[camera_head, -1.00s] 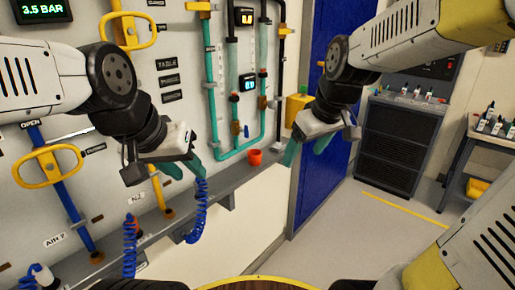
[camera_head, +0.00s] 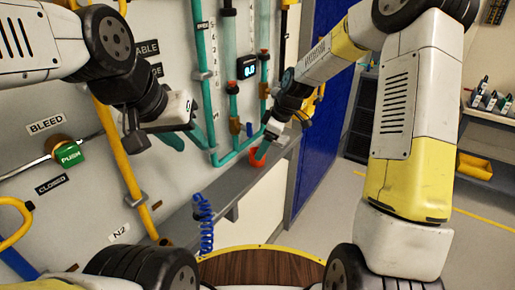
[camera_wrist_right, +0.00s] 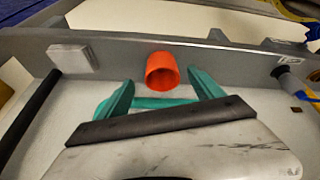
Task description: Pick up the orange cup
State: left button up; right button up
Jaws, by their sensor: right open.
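The orange cup (camera_head: 257,157) stands on the grey ledge (camera_head: 232,180) along the wall panel, partly covered by my right gripper in the head view. In the right wrist view the cup (camera_wrist_right: 162,71) sits between and just beyond the tips of the two green fingers. My right gripper (camera_wrist_right: 160,88) is open, with a gap on each side of the cup. In the head view my right gripper (camera_head: 263,150) reaches down to the cup. My left gripper (camera_head: 190,138) hangs in front of the panel, away from the cup; its finger gap is not clear.
Teal pipes (camera_head: 206,90) run down the panel just behind the cup. A blue coiled hose (camera_head: 205,222) hangs from the ledge at left. A green push button (camera_head: 68,154) and yellow pipe (camera_head: 122,160) are further left. A blue door (camera_head: 335,95) stands to the right.

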aim_at(252, 151)
jog(key=x, duration=0.5)
jog(key=shift+a+f, duration=0.1)
jog(key=c, duration=1.4)
